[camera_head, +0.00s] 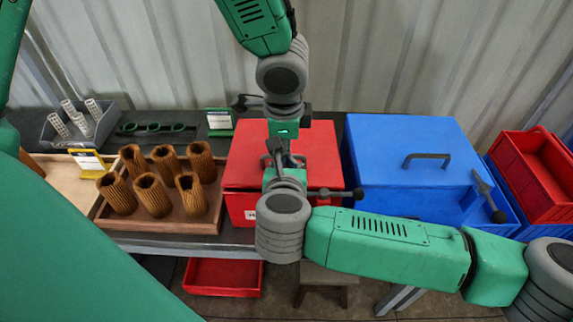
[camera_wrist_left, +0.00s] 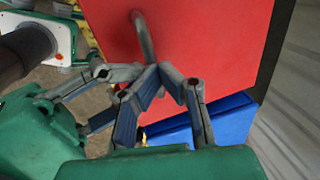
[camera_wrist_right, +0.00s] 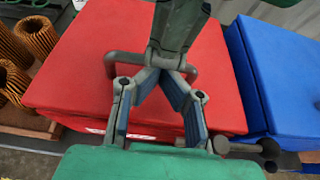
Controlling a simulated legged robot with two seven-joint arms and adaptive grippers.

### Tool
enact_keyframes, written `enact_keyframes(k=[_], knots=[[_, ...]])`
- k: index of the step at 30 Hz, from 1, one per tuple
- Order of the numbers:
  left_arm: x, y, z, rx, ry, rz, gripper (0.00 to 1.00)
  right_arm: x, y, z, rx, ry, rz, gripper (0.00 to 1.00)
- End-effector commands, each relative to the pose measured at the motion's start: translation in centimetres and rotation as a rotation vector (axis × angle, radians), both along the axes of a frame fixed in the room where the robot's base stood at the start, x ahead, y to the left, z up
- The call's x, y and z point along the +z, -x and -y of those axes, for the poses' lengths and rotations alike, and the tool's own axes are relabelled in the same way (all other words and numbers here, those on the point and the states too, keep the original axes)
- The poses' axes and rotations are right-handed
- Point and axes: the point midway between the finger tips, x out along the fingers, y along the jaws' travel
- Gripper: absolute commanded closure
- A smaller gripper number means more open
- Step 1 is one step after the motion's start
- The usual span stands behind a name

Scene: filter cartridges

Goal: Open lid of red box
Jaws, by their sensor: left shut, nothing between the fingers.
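The red box (camera_head: 242,160) stands mid-table with its lid flat on top, looking closed. A bar handle (camera_wrist_right: 112,65) sits on the lid; its middle is hidden behind the fingers. My left gripper (camera_wrist_left: 160,68) reaches down from above, its fingertips meeting beside the handle (camera_wrist_left: 143,35) over the red lid. My right gripper (camera_wrist_right: 163,70) comes from the front, its fingertips also together by the handle, with the left gripper just beyond. I cannot tell whether either touches the bar. In the head view both grippers crowd together over the box, their tips largely hidden.
A blue box (camera_head: 395,140) with its own handle stands close on the right, red bins (camera_head: 540,172) beyond it. On the left, a wooden tray (camera_head: 206,222) holds several brown pleated cartridges. A small green-framed sign (camera_head: 220,121) stands behind. My right forearm crosses before the blue box.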

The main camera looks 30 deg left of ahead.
Motion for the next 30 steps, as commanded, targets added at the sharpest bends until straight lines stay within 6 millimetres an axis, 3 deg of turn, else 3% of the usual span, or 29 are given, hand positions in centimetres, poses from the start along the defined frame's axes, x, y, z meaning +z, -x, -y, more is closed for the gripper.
enact_keyframes(k=[1, 3, 20, 30], knots=[[-0.1, 0.0, 0.0, 0.0, 0.0, -0.001, 0.91, 0.2, -0.3, 0.1, -0.006, -0.001, 0.005, 1.0], [-0.1, 0.1, 0.0, 0.0, 0.0, -0.002, 0.69, 0.2, -0.4, 0.1, -0.006, -0.002, 0.006, 1.0], [0.1, 0.2, 0.0, 0.0, 0.0, -0.002, 0.69, 0.2, -0.3, 0.1, -0.006, -0.002, 0.007, 1.0], [4.6, 0.8, 0.4, 0.002, 0.002, 0.003, 0.69, 0.1, -0.3, 0.1, -0.006, 0.0, 0.005, 1.0]])
